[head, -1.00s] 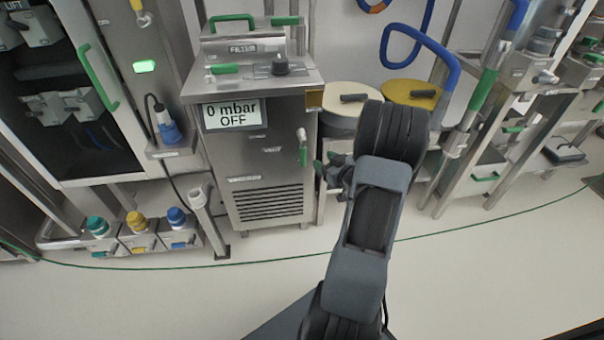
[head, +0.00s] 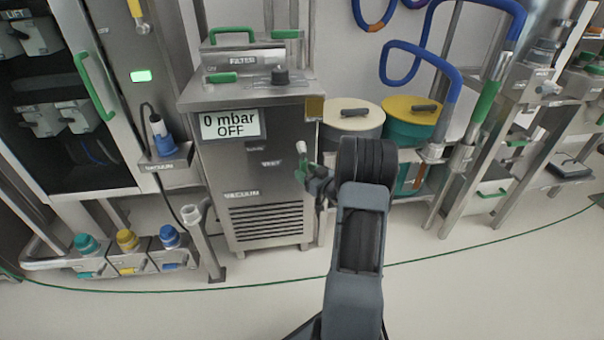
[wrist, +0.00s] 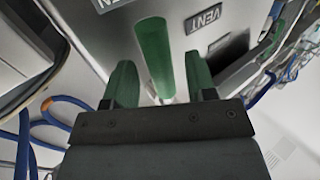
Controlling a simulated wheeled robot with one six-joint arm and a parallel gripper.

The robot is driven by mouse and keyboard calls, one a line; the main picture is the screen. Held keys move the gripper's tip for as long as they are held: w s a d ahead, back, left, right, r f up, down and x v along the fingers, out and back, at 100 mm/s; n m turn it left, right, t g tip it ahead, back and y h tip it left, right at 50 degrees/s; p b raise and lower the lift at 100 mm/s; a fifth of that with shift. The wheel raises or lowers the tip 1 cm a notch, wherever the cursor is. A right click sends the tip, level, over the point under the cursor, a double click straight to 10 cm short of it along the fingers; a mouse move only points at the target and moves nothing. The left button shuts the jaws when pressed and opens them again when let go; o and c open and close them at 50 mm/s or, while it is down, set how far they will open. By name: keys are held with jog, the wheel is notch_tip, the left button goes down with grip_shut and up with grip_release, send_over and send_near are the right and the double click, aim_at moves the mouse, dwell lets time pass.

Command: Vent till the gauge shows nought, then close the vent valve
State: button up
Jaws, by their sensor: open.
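The gauge display (head: 230,124) on the front of the steel vacuum unit reads "0 mbar OFF". The vent valve's lever sits at the right edge of that front, with a pale pivot (head: 301,147) and a green handle below it, partly hidden by my gripper (head: 311,177). In the wrist view the green handle (wrist: 153,55) reaches between the two green fingers of my gripper (wrist: 162,84), which are apart with gaps on both sides. The "VENT" label (wrist: 208,18) is just right of the handle. I cannot tell whether the valve is open.
A filter box (head: 245,55) and a black knob (head: 280,76) are on top of the unit. Two lidded drums (head: 411,131) stand to its right, near blue hoses. Capped sockets (head: 128,240) are low on the left. A green line crosses the clear floor (head: 450,310).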

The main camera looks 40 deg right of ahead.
jog(key=shift+w+a, duration=0.15)
jog(key=shift+w, duration=0.9)
grip_shut()
